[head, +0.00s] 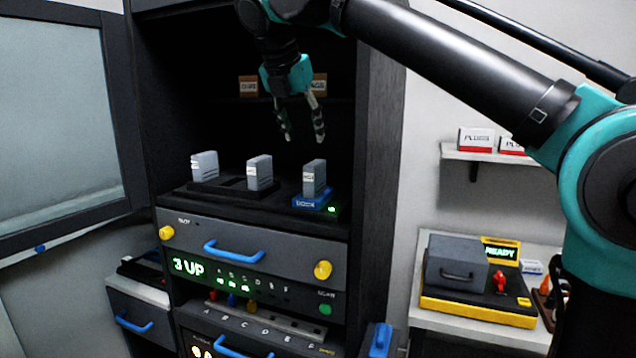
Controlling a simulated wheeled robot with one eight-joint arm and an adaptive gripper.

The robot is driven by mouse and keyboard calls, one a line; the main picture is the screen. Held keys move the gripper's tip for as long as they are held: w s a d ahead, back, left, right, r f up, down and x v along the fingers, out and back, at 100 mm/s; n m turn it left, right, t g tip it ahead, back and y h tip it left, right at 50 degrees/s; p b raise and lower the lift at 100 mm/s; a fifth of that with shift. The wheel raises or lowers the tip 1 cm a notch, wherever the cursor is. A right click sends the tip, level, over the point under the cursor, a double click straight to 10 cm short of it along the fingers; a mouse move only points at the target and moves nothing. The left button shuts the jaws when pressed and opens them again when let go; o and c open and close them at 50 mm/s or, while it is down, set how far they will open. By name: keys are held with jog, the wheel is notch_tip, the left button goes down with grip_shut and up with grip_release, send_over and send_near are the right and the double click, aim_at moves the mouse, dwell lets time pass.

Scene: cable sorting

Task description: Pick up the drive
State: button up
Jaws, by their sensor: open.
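Three upright grey blocks that look like drives stand in the open dark cabinet. The left one (205,166) and the middle one (260,173) stand on a low black holder. The right one (314,178) stands on a blue base (312,202) with a small green light beside it. I cannot tell from the picture which one the task means. My gripper (303,137) hangs fingers down inside the cabinet, above the right block and slightly left of it in the picture. Its fingers are apart with nothing between them, and it touches none of the blocks.
Small brown boxes (248,86) sit on a shelf behind my gripper. The cabinet's right wall (372,170) stands close by, and an open door (60,130) is at left. Below is a grey drawer (250,238) with yellow knobs. A yellow-based device (478,308) stands on the right-hand table.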

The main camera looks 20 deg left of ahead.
aim_at(313, 162)
jog(key=x, duration=0.8)
jog(key=shift+w+f, duration=0.1)
jog(key=shift+f, duration=0.2)
jog(key=shift+d+x, duration=0.15)
jog(key=shift+x, duration=1.25)
jog(key=shift+d+x, duration=0.2)
jog(key=shift+x, duration=1.2)
jog(key=shift+c, duration=0.5)
grip_shut()
